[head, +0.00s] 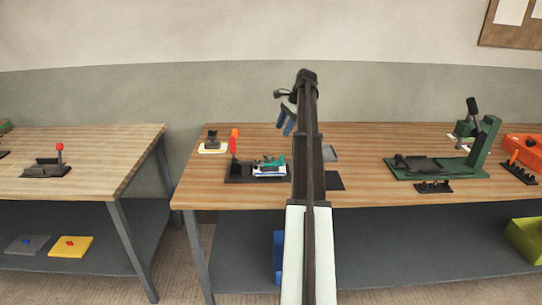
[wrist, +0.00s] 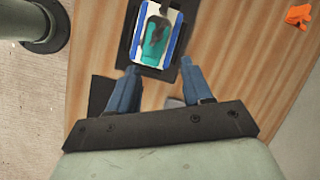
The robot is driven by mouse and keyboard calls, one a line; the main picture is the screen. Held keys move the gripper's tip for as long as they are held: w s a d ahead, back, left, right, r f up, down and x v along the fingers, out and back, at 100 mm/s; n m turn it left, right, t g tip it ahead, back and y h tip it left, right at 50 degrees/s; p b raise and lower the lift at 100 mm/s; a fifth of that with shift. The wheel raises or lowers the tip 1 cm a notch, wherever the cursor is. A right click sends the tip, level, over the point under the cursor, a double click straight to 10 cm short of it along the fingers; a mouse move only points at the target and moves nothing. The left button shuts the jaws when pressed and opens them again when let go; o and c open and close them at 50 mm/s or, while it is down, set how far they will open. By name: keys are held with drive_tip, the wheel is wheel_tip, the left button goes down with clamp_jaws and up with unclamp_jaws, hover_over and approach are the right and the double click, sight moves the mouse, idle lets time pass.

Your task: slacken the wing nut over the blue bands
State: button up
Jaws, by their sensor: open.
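A black-based fixture stands on the middle bench, left of my arm in the head view (head: 238,178), and at the top of the wrist view. It holds a white piece with blue bands (wrist: 172,42) along both sides, and a teal part (wrist: 155,42) lies between them. The teal part also shows in the head view (head: 273,162). I cannot make out a clear wing nut; the fixture's top end is cut off in the wrist view. My gripper (wrist: 162,76) has its blue fingers wide apart and empty. In the head view my gripper (head: 287,129) is above the bench, behind the fixture.
A green press-like stand (head: 484,150) and an orange box (head: 525,145) are on the right.

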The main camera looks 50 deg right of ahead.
sight(269, 158)
drive_tip(key=w+a+f+m, duration=0.1)
drive_tip(key=f, duration=0.3)
drive_tip(key=w+a+f+m, duration=0.1)
drive_tip(key=f+m, duration=0.1)
drive_tip(key=f, duration=0.2)
drive_tip(key=w+a+f+m, duration=0.1)
drive_tip(key=a+f, duration=0.1)
drive_tip(key=f, duration=0.2)
drive_tip(key=shift+w+f+m, duration=0.2)
drive_tip(key=shift+f+m, duration=0.2)
clamp_jaws()
idle(0.5)
